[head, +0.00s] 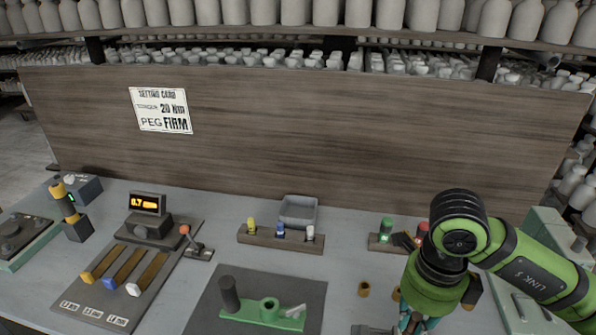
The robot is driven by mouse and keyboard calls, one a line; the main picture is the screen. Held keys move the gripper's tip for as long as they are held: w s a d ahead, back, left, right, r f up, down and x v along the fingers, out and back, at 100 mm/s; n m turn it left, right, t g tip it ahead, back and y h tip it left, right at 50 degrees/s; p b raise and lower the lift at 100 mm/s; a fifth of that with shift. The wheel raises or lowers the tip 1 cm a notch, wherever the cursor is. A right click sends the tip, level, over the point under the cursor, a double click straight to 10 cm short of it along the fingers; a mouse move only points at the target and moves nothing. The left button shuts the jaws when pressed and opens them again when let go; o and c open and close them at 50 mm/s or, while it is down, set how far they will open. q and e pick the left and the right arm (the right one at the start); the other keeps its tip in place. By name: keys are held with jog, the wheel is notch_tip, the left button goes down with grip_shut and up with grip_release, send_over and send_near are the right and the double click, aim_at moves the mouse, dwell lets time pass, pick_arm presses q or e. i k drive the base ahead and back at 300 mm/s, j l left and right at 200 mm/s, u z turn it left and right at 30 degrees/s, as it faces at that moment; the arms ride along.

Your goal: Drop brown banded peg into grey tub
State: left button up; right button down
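The grey tub (299,210) is a small open box at the back of the bench, behind a wooden rack (262,239) holding yellow, blue and white-topped pegs. It looks empty. A short brown cylinder (364,289) stands on the bench left of my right arm; I cannot make out a band on it, nor tell whether it is the brown banded peg. More brown shows beside my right wrist, partly hidden. My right gripper (408,325) points down at the bottom edge, front right of the tub; its fingertips are cut off or hidden. My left gripper is not in view.
A second rack (383,244) with green and red pegs stands partly behind my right arm. A green fixture (262,316) lies on a dark mat in front. A slider panel (125,280) and a red-knobbed lever (186,231) are at left. A wooden back panel closes the bench.

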aim_at(307, 225)
jog(key=i+j+u, duration=0.15)
jog(key=j+u, duration=0.2)
jog(key=u, duration=0.15)
jog(key=i+j+u, duration=0.2)
jog(key=u, duration=0.25)
jog(key=j, duration=0.1)
